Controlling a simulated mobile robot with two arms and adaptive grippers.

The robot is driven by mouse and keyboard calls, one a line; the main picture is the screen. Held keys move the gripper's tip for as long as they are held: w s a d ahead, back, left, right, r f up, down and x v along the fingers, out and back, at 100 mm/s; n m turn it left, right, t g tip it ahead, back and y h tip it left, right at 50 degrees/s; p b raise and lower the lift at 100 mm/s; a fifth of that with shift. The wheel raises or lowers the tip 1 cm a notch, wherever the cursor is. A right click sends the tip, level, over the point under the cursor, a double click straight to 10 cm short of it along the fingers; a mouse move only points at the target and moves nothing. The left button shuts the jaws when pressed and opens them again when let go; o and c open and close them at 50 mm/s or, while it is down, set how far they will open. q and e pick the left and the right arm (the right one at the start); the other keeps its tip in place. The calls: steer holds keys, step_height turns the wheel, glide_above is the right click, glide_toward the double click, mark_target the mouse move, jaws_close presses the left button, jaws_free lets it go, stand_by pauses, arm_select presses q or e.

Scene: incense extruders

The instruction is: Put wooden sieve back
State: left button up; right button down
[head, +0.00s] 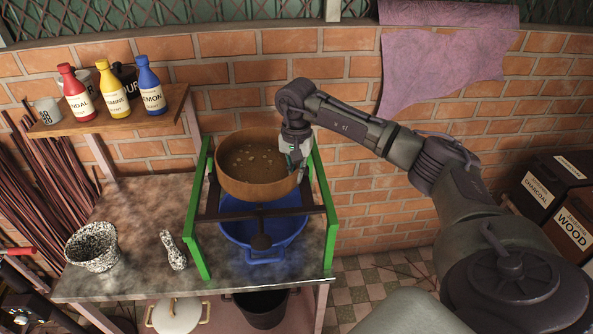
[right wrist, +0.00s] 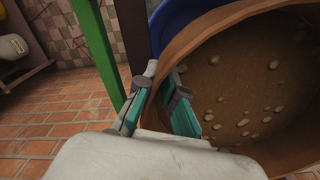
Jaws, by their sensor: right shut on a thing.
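The wooden sieve (head: 229,188) is a round brown drum with pale lumps on its mesh. It sits at the top of a green-sided frame (head: 197,235), above a blue basin (head: 283,232). I cannot tell whether it rests on the frame's dark bars or is held just above them. My right gripper (head: 297,162) is at the sieve's right rim, inside the right green side. In the right wrist view its teal fingers (right wrist: 158,108) are shut on the sieve's wall (right wrist: 278,145), one finger on each side. My left gripper is not in view.
A speckled mortar (head: 92,247) and pestle (head: 173,251) stand on the grey table (head: 140,204) to the left. A wooden shelf (head: 110,121) with several bottles hangs at upper left. Labelled boxes (head: 552,207) stand at far right. The brick wall is close behind the frame.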

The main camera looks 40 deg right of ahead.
steer(key=c, duration=1.5)
jaws_free()
steer(key=shift+s+f, duration=0.1)
steer(key=shift+f, duration=0.35)
steer(key=shift+o, duration=0.9)
steer(key=shift+r, duration=0.1)
steer(key=shift+r+b, duration=0.15)
steer(key=shift+b, duration=0.15)
steer(key=r+b, duration=0.2)
steer(key=r, duration=0.1)
steer(key=r+b, duration=0.1)
steer(key=r, duration=0.1)
steer(key=shift+w, duration=0.35)
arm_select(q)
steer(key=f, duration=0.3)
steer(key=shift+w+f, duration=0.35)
arm_select(e)
step_height(320, 180, up, 8)
steer(key=shift+r, duration=0.15)
steer(key=shift+s, duration=0.1)
